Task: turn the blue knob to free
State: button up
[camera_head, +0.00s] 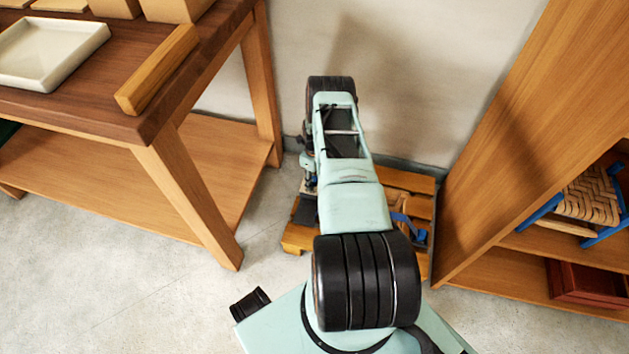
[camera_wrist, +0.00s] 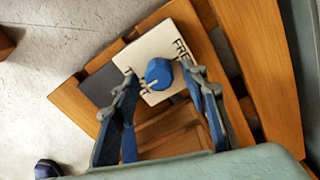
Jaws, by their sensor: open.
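In the wrist view the blue knob (camera_wrist: 159,72) sits on a white plate (camera_wrist: 165,45) lettered FREE at the upper right. Other lettering at the lower left is partly hidden by a finger. A pale pointer mark on the knob appears to face the lower-left lettering. My gripper (camera_wrist: 160,77) is open, with one finger to the left of the knob and one to the right. Whether either finger touches the knob cannot be told. In the head view my arm hides the knob.
The plate lies on a low slatted wooden stand (camera_head: 298,238) by the wall, beside a dark pad (camera_wrist: 103,85). A workbench (camera_head: 150,100) stands left. A wooden shelf unit (camera_head: 500,150) with a woven-seat stool (camera_head: 590,195) stands close on the right.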

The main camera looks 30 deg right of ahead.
grip_shut()
dwell(0.4)
